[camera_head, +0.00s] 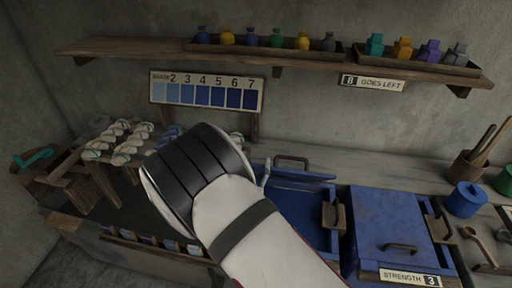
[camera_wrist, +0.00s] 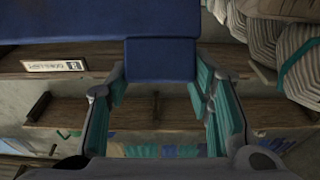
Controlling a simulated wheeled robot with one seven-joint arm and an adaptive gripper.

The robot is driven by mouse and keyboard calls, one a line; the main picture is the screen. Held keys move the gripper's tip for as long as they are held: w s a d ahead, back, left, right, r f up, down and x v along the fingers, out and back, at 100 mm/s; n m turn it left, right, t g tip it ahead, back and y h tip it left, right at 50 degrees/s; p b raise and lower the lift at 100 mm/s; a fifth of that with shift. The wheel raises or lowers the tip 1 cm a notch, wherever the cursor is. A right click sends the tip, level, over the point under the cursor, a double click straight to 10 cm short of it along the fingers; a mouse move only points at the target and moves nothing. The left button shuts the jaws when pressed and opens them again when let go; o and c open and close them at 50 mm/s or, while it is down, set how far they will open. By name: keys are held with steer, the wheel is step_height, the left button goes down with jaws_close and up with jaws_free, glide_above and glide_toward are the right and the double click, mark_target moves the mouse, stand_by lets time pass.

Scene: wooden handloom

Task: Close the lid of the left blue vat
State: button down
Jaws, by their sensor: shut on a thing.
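The left blue vat (camera_head: 305,211) is in the right half of the head view, its dark blue inside exposed. Its blue lid (camera_head: 302,176) stands tilted up at the back, with a grey handle (camera_head: 292,160) showing behind it. My gripper is mostly hidden behind my wrist in the head view; a fingertip (camera_head: 265,176) shows at the lid's left end. In the wrist view, my gripper (camera_wrist: 160,72) has its teal-padded fingers on either side of a blue part (camera_wrist: 161,60), which appears to belong to the lid. The exact contact is unclear.
The right vat (camera_head: 370,225) is shut, with a "STRENGTH 3" sign. Wooden brackets (camera_head: 333,215) stand between the vats. Yarn skeins (camera_head: 133,140) lie at left. A shelf (camera_head: 330,58) with bottles runs above. A small blue pot (camera_head: 465,200) stands at right.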

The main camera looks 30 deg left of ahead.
steer(key=shift+s+d+f, duration=0.25)
steer(key=shift+s+f, duration=0.6)
steer(key=shift+f, duration=0.15)
steer(key=c, duration=0.8)
jaws_free()
steer(key=shift+w, duration=0.1)
steer(key=shift+o, duration=0.2)
steer(key=v, duration=1.2)
steer(key=shift+a+r, duration=0.1)
steer(key=shift+r, duration=0.05)
steer(key=shift+c, duration=0.3)
